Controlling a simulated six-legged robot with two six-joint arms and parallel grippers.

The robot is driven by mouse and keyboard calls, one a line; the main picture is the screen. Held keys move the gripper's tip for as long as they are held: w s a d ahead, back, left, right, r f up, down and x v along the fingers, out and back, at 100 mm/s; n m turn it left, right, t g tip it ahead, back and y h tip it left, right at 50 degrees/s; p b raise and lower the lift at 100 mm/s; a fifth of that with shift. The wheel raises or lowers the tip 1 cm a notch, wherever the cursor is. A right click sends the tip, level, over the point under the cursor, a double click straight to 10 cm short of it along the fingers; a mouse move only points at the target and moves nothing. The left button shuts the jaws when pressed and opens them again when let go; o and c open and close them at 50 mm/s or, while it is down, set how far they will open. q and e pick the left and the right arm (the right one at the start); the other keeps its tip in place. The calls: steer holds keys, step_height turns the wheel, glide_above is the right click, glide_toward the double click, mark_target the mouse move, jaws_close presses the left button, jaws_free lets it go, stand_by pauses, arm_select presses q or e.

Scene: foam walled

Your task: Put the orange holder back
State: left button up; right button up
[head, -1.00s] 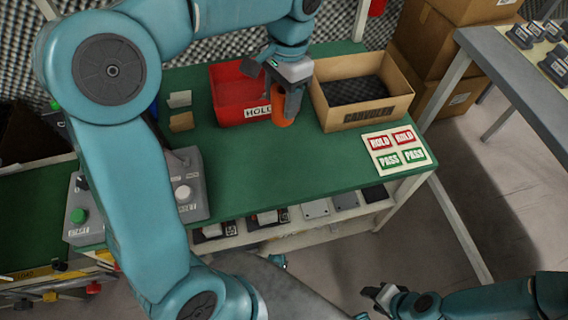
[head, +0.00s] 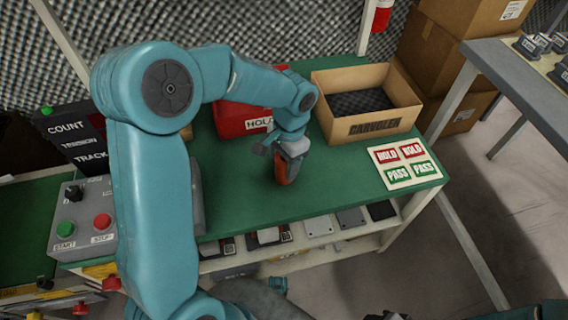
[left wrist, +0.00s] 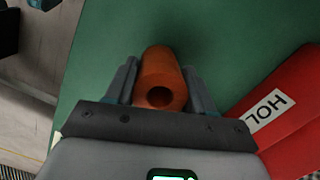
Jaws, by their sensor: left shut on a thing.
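The orange holder (head: 281,172) is a small cylinder with a round hole in its end. It also shows in the left wrist view (left wrist: 158,75), between the two fingers. My left gripper (head: 288,160) is shut on it over the green bench top (head: 345,190), in front of the red HOLD bin (head: 240,118). I cannot tell whether the holder touches the bench. The red bin also shows at the right of the left wrist view (left wrist: 295,120). My right arm shows only in part at the bottom right edge, and its fingers cannot be made out.
A cardboard box marked CAMVOLER (head: 376,125) with dark foam stands right of the red bin. A HOLD/PASS card (head: 404,163) lies at the bench's right end. A control box (head: 82,215) with buttons is at left. The bench front middle is clear.

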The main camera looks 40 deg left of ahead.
arm_select(q)
steer(key=shift+f, duration=0.2)
steer(key=o, duration=1.2)
steer(key=shift+r, duration=0.1)
steer(key=shift+r, duration=0.25)
steer(key=r+p, duration=0.1)
steer(key=r, duration=0.3)
steer(key=w+r+p, duration=0.1)
steer(key=r, duration=0.2)
steer(key=r+p, duration=0.1)
steer(key=r, duration=0.3)
steer(key=shift+w+d+r, duration=0.15)
steer(key=shift+d+r, duration=0.1)
steer(key=shift+r, duration=0.1)
